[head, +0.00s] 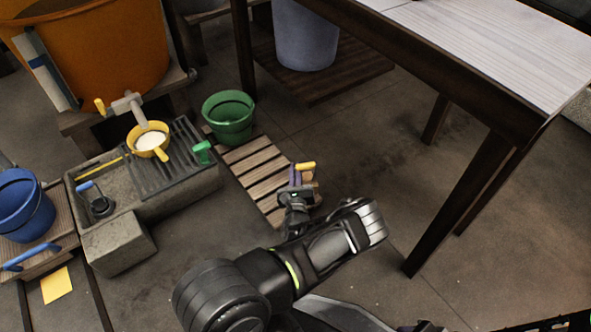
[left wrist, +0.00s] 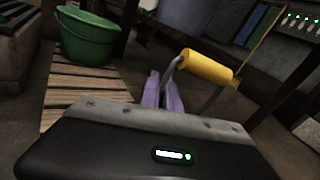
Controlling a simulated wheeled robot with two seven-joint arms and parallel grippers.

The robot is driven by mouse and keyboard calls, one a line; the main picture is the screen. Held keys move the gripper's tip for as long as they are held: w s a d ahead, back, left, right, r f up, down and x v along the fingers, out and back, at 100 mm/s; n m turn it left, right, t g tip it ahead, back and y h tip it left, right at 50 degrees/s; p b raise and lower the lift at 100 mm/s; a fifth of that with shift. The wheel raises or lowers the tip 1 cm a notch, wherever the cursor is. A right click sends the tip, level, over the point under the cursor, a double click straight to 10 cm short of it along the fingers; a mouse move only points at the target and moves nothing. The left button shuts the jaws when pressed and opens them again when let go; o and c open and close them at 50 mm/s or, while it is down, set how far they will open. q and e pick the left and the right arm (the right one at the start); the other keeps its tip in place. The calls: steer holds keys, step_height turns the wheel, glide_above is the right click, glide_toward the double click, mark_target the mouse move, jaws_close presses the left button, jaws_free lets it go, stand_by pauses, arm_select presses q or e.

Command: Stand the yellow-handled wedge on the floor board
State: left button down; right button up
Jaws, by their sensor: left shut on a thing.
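The wedge's yellow handle (head: 306,166) shows just beyond my left gripper (head: 296,177), over the near right end of a slatted wooden floor board (head: 259,164). In the left wrist view the yellow handle (left wrist: 207,66) sits on a bent grey metal rod, right of the purple fingertips (left wrist: 161,90). My left gripper is shut on the wedge. A brownish part of its body shows beside the fingers in the head view; most of it is hidden. I cannot tell whether it touches the board. My right gripper is not clearly in view.
A green bucket (head: 229,118) stands on the board's far end. A stone sink (head: 150,190) with a yellow strainer (head: 148,141) is at left. A table (head: 490,45) with dark legs stands right, a pale bin (head: 305,38) behind. Floor right of the board is clear.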

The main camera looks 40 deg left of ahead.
arm_select(q)
step_height(320, 180, down, 5)
steer(key=b, duration=0.2)
steer(key=shift+f+b, duration=0.2)
steer(key=shift+b, duration=0.1)
steer(key=shift+f, duration=0.35)
steer(key=shift+f, duration=0.55)
steer(key=c, duration=1.5)
jaws_free()
steer(key=shift+d, duration=0.1)
steer(key=p+v, duration=0.2)
steer(key=v, duration=0.5)
steer(key=shift+s+d, duration=0.15)
steer(key=shift+s, duration=0.15)
